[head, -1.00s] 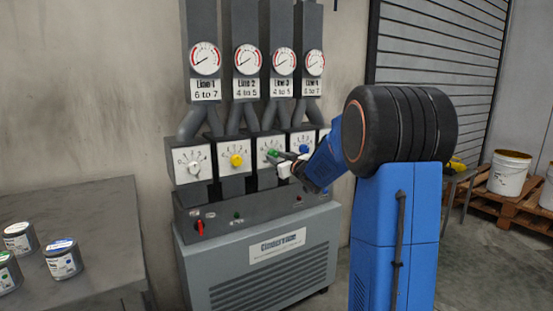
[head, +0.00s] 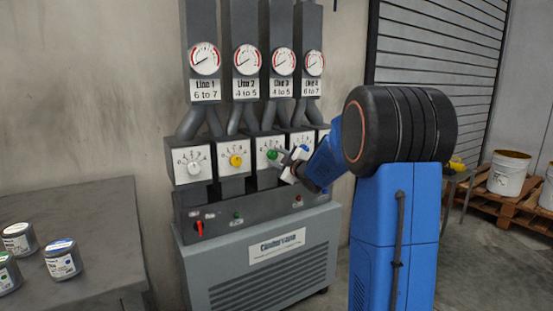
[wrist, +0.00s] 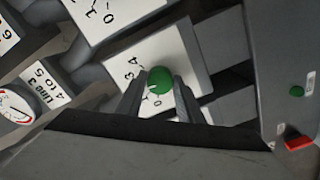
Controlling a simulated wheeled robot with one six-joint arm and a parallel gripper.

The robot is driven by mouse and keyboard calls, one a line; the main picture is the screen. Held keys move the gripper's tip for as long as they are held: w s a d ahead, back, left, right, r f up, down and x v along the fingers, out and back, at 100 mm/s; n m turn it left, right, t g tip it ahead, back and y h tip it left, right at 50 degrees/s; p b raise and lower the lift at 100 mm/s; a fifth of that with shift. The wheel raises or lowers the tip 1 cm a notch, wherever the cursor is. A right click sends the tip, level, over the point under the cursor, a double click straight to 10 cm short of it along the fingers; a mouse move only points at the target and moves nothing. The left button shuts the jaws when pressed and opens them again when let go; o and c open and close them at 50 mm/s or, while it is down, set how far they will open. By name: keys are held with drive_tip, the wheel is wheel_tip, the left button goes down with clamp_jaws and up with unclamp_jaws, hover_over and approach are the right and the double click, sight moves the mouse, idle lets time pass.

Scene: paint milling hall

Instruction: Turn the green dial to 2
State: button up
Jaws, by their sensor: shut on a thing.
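The green dial (head: 272,155) is on the white plate of the third line, labelled Line 3, on the grey machine. In the wrist view the green dial (wrist: 160,80) sits between the two fingertips of my gripper (wrist: 160,100). My gripper (head: 285,160) is shut on it from the front right in the head view. My fingers hide part of the scale, and I cannot tell which number the dial points to.
A white dial (head: 194,167) and a yellow dial (head: 236,160) are to the left, and a blue dial (head: 304,149) is close to my gripper on the right. A red switch (head: 199,228) is below. Paint cans (head: 63,259) stand on the left table.

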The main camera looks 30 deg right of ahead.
drive_tip(key=shift+n, duration=0.4)
drive_tip(key=o, duration=1.1)
drive_tip(key=shift+c, duration=0.2)
drive_tip(key=s, duration=1.7)
drive_tip(key=shift+s+d, duration=0.25)
drive_tip(key=shift+d, duration=0.05)
